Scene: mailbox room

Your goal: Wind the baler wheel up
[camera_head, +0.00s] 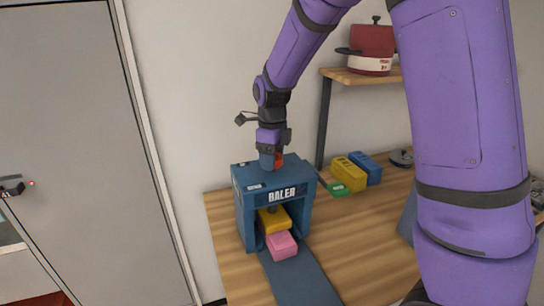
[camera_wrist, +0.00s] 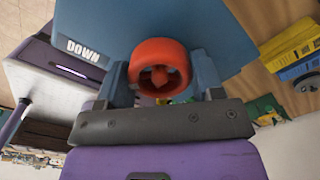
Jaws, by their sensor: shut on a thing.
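The blue baler (camera_head: 272,205), labelled BALER, stands on the wooden table near its left end. Its red wheel (camera_wrist: 160,66) is on top, and a DOWN label (camera_wrist: 84,51) shows beside it in the wrist view. My gripper (camera_head: 270,160) points down over the baler's top. Its two fingers are shut on the red wheel, one on each side, and hide much of it in the head view. Inside the baler's front opening sits a yellow block (camera_head: 273,220). A pink block (camera_head: 281,245) lies just in front of it.
A red pot (camera_head: 372,48) stands on the shelf above. A grey door (camera_head: 85,150) is at left. The table right of the baler has free room.

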